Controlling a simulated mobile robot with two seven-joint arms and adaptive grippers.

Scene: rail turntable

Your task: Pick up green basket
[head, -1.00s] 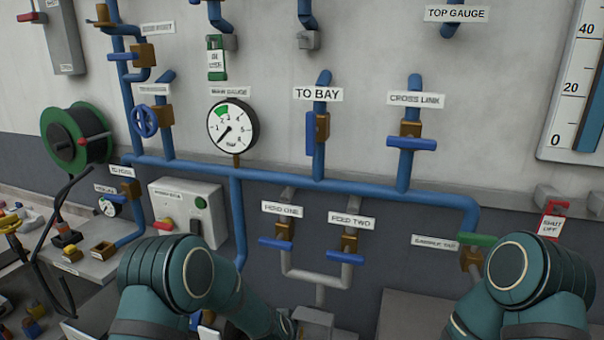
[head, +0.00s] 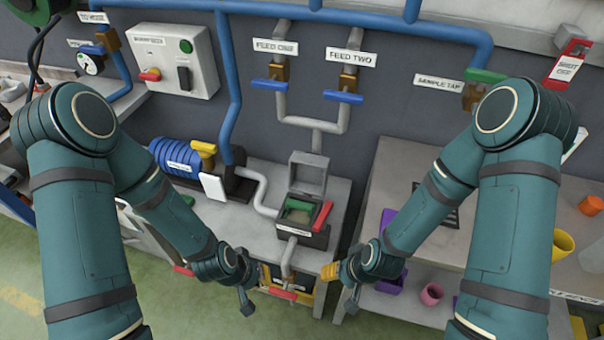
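A small green basket (head: 298,204) sits in an open grey box with its lid up, on the low bench below the feed pipes. Only its upper part shows; the rest is hidden by the box. My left gripper (head: 248,287) hangs at the bench's front, below and left of the basket, apart from it. My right gripper (head: 347,290) is below and right of the basket, also apart from it. Both grippers look dark and small, and I cannot make out whether their fingers are open. I see nothing held in either.
A red handle (head: 322,216) stands at the box's right side. A blue pump (head: 175,157) with a yellow lever lies left on the bench. A grey pipe comes down from the feed valves. The right shelf (head: 400,185) holds purple containers, a pink cup (head: 431,294) and a yellow cup (head: 562,244).

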